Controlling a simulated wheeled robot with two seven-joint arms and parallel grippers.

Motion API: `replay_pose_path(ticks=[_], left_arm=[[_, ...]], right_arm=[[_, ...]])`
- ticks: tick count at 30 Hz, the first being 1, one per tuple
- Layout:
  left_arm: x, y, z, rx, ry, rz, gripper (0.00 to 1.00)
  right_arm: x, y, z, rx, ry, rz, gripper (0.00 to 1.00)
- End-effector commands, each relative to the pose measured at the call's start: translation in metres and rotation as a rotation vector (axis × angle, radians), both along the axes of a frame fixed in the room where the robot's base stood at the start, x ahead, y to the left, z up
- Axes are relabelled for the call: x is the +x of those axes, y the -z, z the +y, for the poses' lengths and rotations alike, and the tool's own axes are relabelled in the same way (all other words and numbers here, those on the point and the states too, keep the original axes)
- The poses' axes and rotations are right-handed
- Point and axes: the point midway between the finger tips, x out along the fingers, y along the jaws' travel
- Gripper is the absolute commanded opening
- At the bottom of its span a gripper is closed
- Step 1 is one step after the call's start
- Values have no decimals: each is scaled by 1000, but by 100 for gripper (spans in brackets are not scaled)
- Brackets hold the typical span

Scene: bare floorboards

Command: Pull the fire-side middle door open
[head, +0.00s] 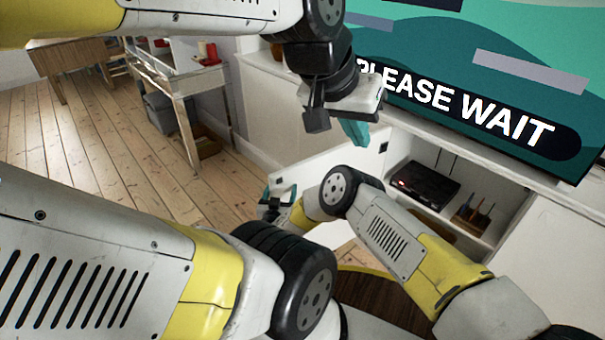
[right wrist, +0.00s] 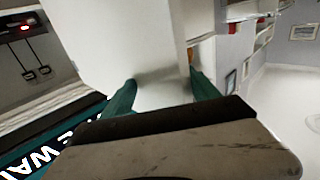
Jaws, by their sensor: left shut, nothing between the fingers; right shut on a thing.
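The white cabinet door (head: 330,162) stands swung out from the cabinet under the screen, and the compartment behind it is exposed. My right gripper (head: 278,196) is at the door's free end. In the right wrist view its teal fingers (right wrist: 163,93) lie on either side of the white door panel (right wrist: 125,40) and are shut on it. My left gripper (head: 356,131) is shut and empty, above the door and in front of the screen. My right forearm hides the lower part of the door and some of the opening.
The open compartment holds a black box (head: 425,184) and a small wooden holder (head: 472,218) with upright tools. A large screen (head: 480,80) stands above the cabinet. A white side table (head: 180,78) stands at left. The floorboards (head: 85,135) are clear at left.

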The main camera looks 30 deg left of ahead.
Motion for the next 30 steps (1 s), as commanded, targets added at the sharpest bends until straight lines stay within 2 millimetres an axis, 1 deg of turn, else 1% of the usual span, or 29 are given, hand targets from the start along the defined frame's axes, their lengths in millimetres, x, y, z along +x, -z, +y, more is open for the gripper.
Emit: replay_pose_path(ticks=[1, 5, 8, 11, 18, 21, 25, 30], left_arm=[[0, 0, 0, 0, 0, 0, 0], [0, 0, 0, 0, 0, 0, 0], [0, 0, 0, 0, 0, 0, 0], [0, 0, 0, 0, 0, 0, 0], [0, 0, 0, 0, 0, 0, 0], [0, 0, 0, 0, 0, 0, 0], [0, 0, 0, 0, 0, 0, 0], [0, 0, 0, 0, 0, 0, 0]], right_arm=[[9, -2, -6, 1, 18, -8, 38], [8, -2, -6, 0, 17, -7, 38], [4, -1, -6, 0, 15, -6, 38], [-9, 0, -9, -2, 12, -4, 38], [-53, 0, -19, -2, 1, -2, 38], [-65, 0, -23, -1, 2, -1, 38], [-72, 0, -26, 1, 2, -2, 38], [-73, 0, -27, 0, 2, -1, 38]])
